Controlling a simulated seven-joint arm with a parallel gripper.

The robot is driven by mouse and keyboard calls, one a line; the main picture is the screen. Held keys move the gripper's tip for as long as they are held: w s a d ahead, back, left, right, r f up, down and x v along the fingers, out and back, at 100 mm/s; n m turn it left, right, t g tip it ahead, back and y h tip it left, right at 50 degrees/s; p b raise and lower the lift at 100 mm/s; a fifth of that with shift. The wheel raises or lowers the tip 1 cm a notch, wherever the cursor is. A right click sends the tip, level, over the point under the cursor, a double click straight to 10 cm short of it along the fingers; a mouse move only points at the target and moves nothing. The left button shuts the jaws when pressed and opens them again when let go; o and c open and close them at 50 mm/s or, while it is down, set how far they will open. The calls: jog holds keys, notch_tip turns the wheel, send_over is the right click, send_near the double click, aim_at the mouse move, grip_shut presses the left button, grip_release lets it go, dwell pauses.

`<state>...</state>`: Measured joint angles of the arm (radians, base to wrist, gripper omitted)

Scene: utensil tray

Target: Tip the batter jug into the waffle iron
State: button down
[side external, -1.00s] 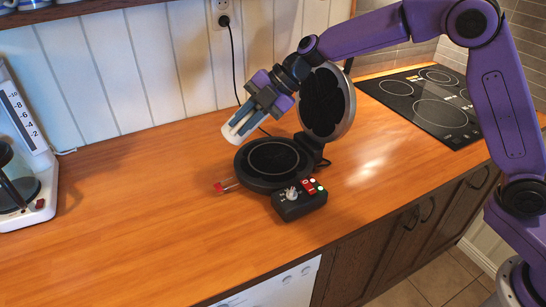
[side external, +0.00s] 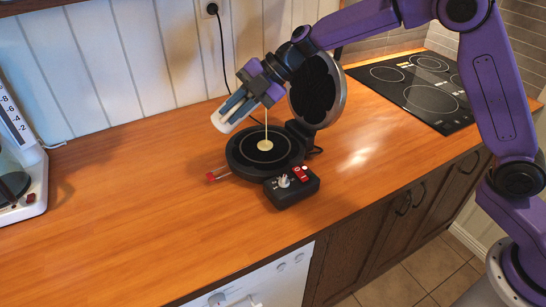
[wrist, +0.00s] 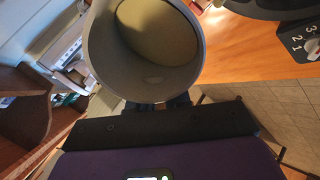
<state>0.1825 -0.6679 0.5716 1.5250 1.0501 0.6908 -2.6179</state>
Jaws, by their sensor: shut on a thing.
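My gripper (side external: 241,101) is shut on the white batter jug (side external: 224,121) and holds it tilted above the waffle iron. In the wrist view I look into the jug (wrist: 103,42), where pale batter (wrist: 150,32) shows. A thin stream of batter (side external: 266,125) falls onto the dark lower plate of the waffle iron (side external: 240,161). A small pale puddle (side external: 265,145) lies near the plate's middle. The iron's round lid (side external: 317,90) stands open behind the plate. The gripper hides part of the jug.
The iron's control box (side external: 291,188) with a knob stands at its front right, and a red-tipped handle (side external: 213,177) sticks out left. A coffee maker (side external: 20,165) is at the far left, a cooktop (side external: 420,90) at the back right. The wooden counter (side external: 120,200) between is clear.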

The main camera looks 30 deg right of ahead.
jog(key=shift+w+r+y, duration=0.1)
jog(key=shift+w+y, duration=0.05)
jog(key=shift+y, duration=0.55)
dwell(2.3)
jog(key=shift+d+f+t+y, duration=0.3)
jog(key=shift+t+y, duration=0.1)
jog(key=shift+y, duration=0.4)
dwell(3.5)
dwell(0.7)
